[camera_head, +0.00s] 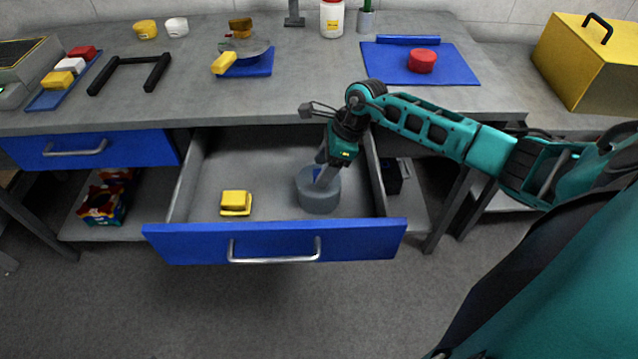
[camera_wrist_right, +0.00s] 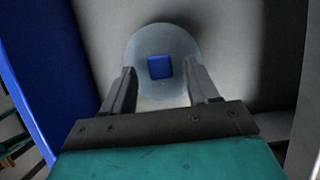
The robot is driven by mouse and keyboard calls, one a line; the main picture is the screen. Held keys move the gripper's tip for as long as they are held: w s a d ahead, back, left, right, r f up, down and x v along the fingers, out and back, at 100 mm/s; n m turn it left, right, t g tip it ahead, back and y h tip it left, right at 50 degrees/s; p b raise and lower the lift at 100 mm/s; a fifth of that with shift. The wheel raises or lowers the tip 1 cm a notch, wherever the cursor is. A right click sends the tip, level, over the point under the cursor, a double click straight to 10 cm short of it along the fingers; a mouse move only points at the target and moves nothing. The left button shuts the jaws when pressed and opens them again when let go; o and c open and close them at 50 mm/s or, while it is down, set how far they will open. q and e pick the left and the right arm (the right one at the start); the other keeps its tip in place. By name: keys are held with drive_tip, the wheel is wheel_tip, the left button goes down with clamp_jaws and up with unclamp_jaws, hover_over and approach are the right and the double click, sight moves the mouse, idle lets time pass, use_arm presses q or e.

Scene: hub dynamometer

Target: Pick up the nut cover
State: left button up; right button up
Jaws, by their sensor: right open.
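A grey round cover with a blue square knob on top, which looks like the nut cover (camera_head: 318,201), sits in the right part of the open drawer (camera_head: 270,242). It also shows in the right wrist view (camera_wrist_right: 143,42). My right gripper (camera_head: 325,174) reaches down over it. The jaws are open, with one finger on each side of the blue knob (camera_wrist_right: 160,67). I cannot tell whether the fingers touch the cover. My left gripper is not in view.
A yellow block (camera_head: 236,203) lies in the drawer, left of the cover. The drawer walls stand close around the gripper, and the workbench (camera_head: 300,85) edge is behind it. A blue mat (camera_head: 450,65) with a red round piece (camera_head: 422,60) lies on the bench.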

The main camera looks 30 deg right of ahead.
drive_tip(key=shift+w+a+f, duration=0.1)
drive_tip(key=shift+f, duration=0.2)
drive_tip(key=shift+c, duration=0.2)
clamp_jaws()
